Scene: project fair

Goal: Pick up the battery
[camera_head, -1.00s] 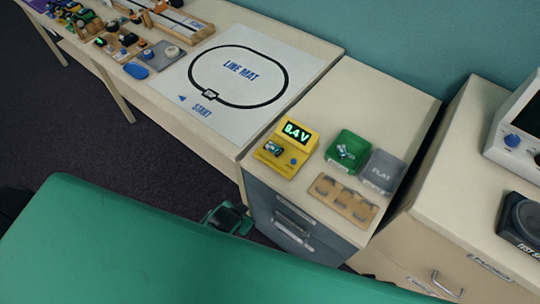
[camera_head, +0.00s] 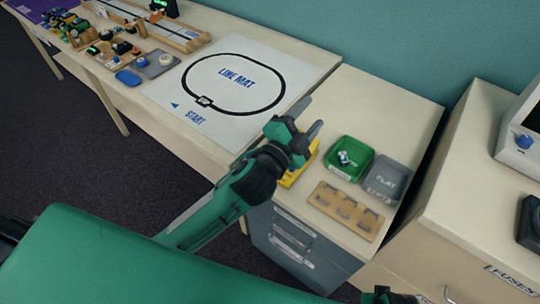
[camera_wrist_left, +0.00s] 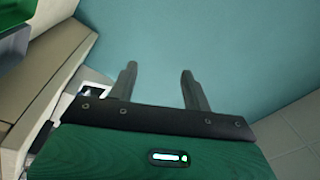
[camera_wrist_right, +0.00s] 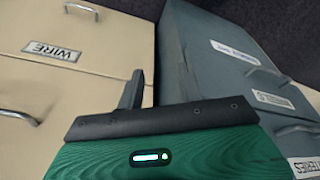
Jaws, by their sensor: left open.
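My left gripper (camera_head: 308,120) is open and hangs over the cabinet top, in front of the yellow tester (camera_head: 289,180). It hides most of the tester, including its display. No battery can be made out for certain. The green tray (camera_head: 336,171) holds small teal-and-white items too small to identify. The grey tray (camera_head: 391,191), marked FLAT, is beside it. In the left wrist view both fingers (camera_wrist_left: 158,85) are apart with nothing between them. In the right wrist view one finger of my right gripper (camera_wrist_right: 160,92) stands off centre; the other blends into the dark cabinet.
A wooden holder with several slots (camera_head: 345,212) lies in front of the trays. The line mat (camera_head: 225,125) lies on the table to the left, with bare top around it. Drawers marked WIRE (camera_wrist_right: 53,50) face my right wrist. A wall stands behind.

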